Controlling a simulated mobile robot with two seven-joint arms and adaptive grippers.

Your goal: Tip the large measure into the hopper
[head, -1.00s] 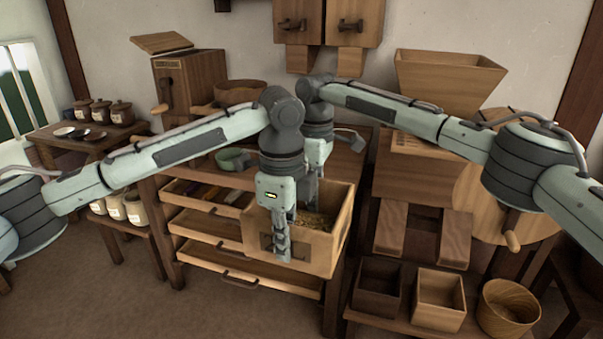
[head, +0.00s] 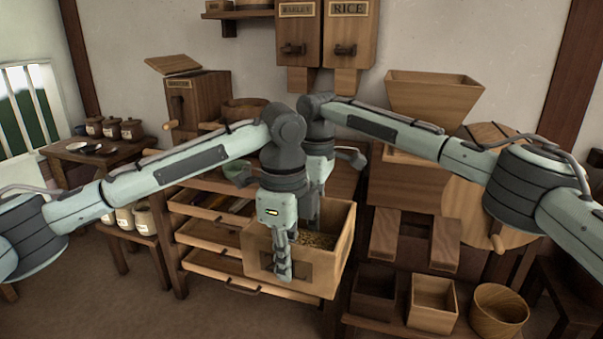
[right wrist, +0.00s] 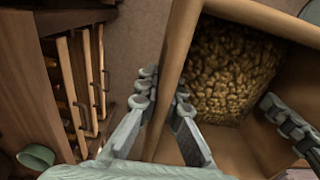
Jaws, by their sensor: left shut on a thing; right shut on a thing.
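The large measure, an open wooden box (head: 325,275), hangs between my two grippers in front of the drawer cabinet, looking roughly level. Grain (head: 318,241) lies inside; it also shows in the right wrist view (right wrist: 232,70). My left gripper (head: 283,268) is shut on the near wall. My right gripper (head: 317,212) is shut on the far wall, its tips partly hidden in the head view; in the right wrist view its fingers (right wrist: 165,110) straddle that wall. The hopper (head: 433,100), a flared wooden box, stands on the mill at the right, higher than the measure and apart from it.
Open drawers (head: 215,238) project left of the measure. A green cup (head: 237,168) stands on the cabinet top. A dark box (head: 374,292), a light box (head: 433,304) and a round tub (head: 497,310) stand low at the right. Open floor lies at the front left.

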